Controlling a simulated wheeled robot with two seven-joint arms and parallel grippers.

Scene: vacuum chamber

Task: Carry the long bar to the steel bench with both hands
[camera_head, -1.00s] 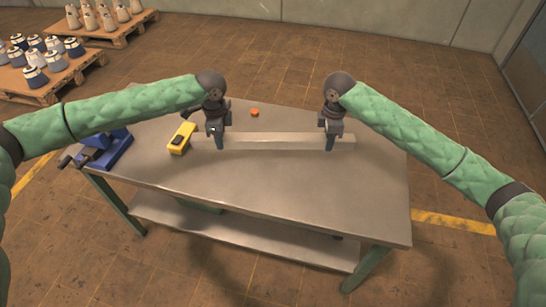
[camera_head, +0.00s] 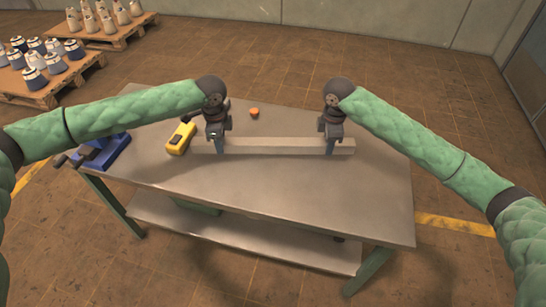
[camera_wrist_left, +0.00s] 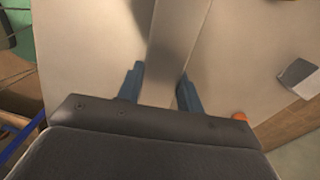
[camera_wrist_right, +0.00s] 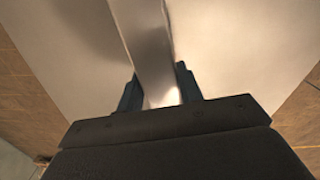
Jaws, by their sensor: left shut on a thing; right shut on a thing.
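The long bar (camera_head: 275,146) is a pale grey, square-edged beam lying level across the picture over the steel bench (camera_head: 260,195). My left gripper (camera_head: 219,150) is shut on the bar near its left end. My right gripper (camera_head: 330,149) is shut on it near its right end. The bar also runs between the fingers in the left wrist view (camera_wrist_left: 160,90) and the right wrist view (camera_wrist_right: 146,40). I cannot tell whether the bar's underside touches the bench top.
A yellow device (camera_head: 180,139) sits close to the bar's left end. A blue vise (camera_head: 103,152) is at the bench's left edge, and a small orange item (camera_head: 254,112) lies behind the bar. The bench's front is clear. Pallets with cones (camera_head: 55,88) stand far left.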

